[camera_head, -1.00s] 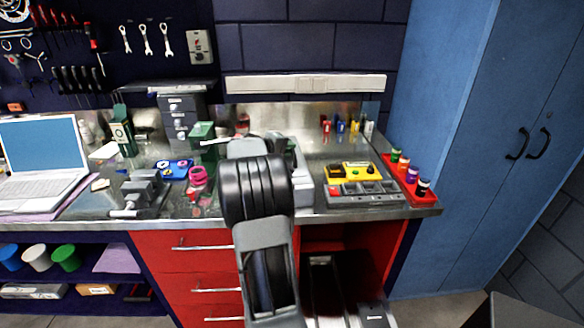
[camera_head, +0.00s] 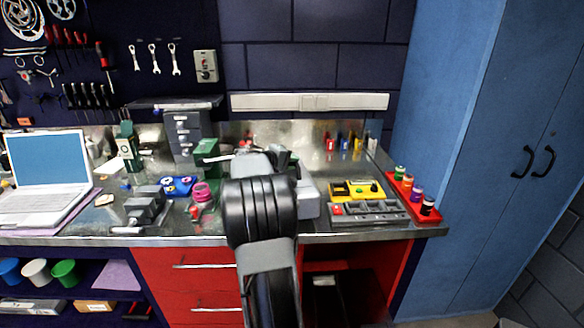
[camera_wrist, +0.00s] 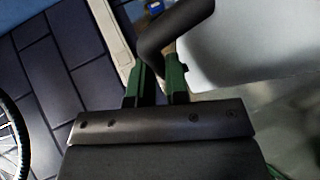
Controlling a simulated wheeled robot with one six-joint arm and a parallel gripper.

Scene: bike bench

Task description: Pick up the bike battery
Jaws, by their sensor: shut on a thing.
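The bike battery looks to be the pale grey block (camera_head: 308,201) on the bench, just right of my arm and partly hidden by it. In the wrist view a large pale grey body (camera_wrist: 245,45) fills the upper right, with a dark curved handle-like bar (camera_wrist: 172,32) at its left. My gripper (camera_wrist: 158,75) has green fingers, shut on the lower part of this bar. In the head view my arm hides most of the grip. I cannot tell whether the battery is clear of the bench.
A yellow and grey tray (camera_head: 368,209) lies right of the block, with a red rack (camera_head: 418,205) of small bottles beyond. A vise (camera_head: 146,208), a pink spool (camera_head: 202,192) and an open laptop (camera_head: 48,165) stand to the left. A blue cabinet (camera_head: 480,150) bounds the right.

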